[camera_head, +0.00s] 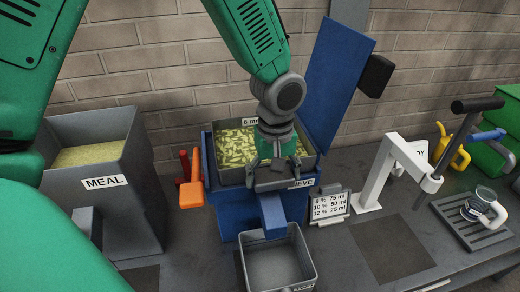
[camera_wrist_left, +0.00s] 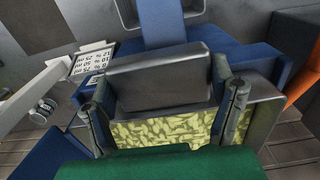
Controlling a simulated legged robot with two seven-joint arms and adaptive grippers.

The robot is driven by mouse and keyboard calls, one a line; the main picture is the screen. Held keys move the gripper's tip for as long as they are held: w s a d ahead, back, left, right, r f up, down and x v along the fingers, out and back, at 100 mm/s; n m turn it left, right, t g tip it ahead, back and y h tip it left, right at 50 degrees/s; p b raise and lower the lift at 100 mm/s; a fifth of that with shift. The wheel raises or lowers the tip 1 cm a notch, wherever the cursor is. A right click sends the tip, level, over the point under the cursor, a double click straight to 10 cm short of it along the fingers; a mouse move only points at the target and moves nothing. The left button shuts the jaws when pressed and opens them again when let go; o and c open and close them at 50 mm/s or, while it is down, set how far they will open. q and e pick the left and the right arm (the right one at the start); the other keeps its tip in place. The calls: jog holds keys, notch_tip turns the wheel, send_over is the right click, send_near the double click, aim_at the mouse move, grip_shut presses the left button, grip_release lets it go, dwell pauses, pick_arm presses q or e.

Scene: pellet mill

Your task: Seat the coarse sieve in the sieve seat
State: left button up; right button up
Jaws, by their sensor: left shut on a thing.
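My left gripper (camera_head: 278,174) points down at the near side of a grey tray-like sieve (camera_head: 228,123) holding yellow-green pellets. A label reading "6 m…" is on its far wall, partly hidden by my wrist. In the left wrist view the gripper's two fingers (camera_wrist_left: 168,108) are shut on a grey block (camera_wrist_left: 158,78) at the sieve's near side. The sieve sits within the top of a blue housing (camera_head: 228,218), whose partly covered front label ends in "IEVE". I cannot tell whether the sieve rests fully down. My right gripper is not in view.
A grey MEAL bin (camera_head: 130,205) stands left, with an orange-handled part (camera_head: 193,180) beside the housing. A raised blue lid (camera_head: 338,75) stands behind. An open grey bin (camera_head: 275,265) is in front. A dosage card (camera_head: 330,208) and white stand (camera_head: 375,180) are right.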

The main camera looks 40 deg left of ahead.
pick_arm(q)
jog(key=shift+d+r+p, duration=0.15)
jog(key=shift+r+p, duration=0.45)
jog(key=shift+r, duration=0.25)
jog(key=shift+s+d+r+p, duration=0.15)
jog(key=shift+d+r+p, duration=0.05)
jog(key=shift+r+p, duration=0.2)
jog(key=shift+r, duration=0.5)
jog(key=shift+w+a+r, duration=0.2)
jog(key=shift+a+r, duration=0.2)
jog(key=shift+r, duration=0.3)
jog(key=shift+d+r, duration=0.15)
jog(key=shift+r, duration=0.45)
jog(key=shift+d+r, duration=0.15)
jog(key=shift+r, duration=0.4)
jog(key=shift+a+f, duration=0.1)
jog(key=shift+a, duration=0.1)
jog(key=shift+s+f, duration=0.1)
